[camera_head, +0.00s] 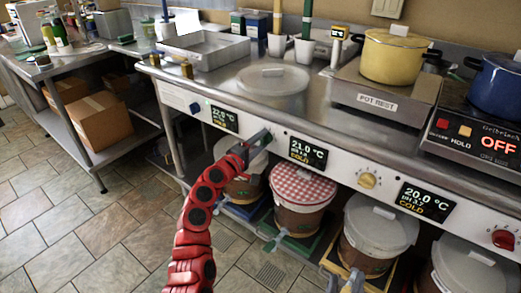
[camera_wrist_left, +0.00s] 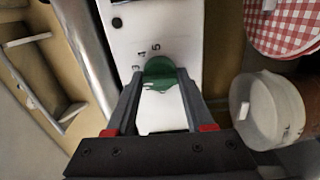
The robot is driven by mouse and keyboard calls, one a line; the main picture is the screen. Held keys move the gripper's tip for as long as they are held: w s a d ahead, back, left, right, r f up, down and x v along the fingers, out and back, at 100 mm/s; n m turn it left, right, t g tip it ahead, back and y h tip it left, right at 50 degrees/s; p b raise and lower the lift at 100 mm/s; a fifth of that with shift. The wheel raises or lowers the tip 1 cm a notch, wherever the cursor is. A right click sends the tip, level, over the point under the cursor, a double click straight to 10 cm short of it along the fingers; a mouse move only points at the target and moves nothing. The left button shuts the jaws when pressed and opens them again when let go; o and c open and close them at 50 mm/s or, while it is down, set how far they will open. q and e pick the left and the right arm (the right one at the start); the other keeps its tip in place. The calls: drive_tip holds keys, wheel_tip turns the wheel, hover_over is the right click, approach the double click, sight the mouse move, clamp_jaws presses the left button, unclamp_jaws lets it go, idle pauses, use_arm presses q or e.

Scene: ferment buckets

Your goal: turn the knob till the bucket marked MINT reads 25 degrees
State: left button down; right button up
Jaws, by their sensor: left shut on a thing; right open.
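My left gripper (camera_head: 260,139) is at the front panel, shut on a green knob (camera_wrist_left: 160,72). In the left wrist view the fingers (camera_wrist_left: 161,82) sit on either side of the green knob, with small scale marks beside it. Right of the gripper in the head view, a display (camera_head: 308,152) reads 21.0 °C and COLD. Below it stands a bucket with a red-checked lid (camera_head: 303,186); another bucket (camera_head: 240,188) is partly behind my arm. I cannot read the word MINT on any bucket. My right gripper is not in view.
Other displays read 22.0 °C (camera_head: 224,118) and 20.0 °C (camera_head: 427,200). A blue knob (camera_head: 195,107), yellow knob (camera_head: 368,180) and red knob (camera_head: 503,238) are on the same panel.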

use_arm(q)
drive_tip(key=m+b, duration=0.2)
drive_tip(key=b, duration=0.1)
drive_tip(key=m+b, duration=0.2)
drive_tip(key=m, duration=0.1)
drive_tip(key=m+b, duration=0.3)
drive_tip(key=shift+d+f+b, duration=0.1)
drive_tip(key=shift+f+b, duration=0.15)
drive_tip(key=shift+b, duration=0.05)
drive_tip(key=shift+r+m+b, duration=0.15)
drive_tip(key=shift+m+b, duration=0.85)
drive_tip(key=shift+m, duration=0.1)
drive_tip(key=shift+c, duration=1.4)
unclamp_jaws()
drive_tip(key=shift+r, duration=0.1)
drive_tip(key=p+v, duration=0.3)
drive_tip(key=v, duration=1.4)
drive_tip(key=shift+s+p, duration=0.15)
drive_tip(key=shift+p, duration=0.15)
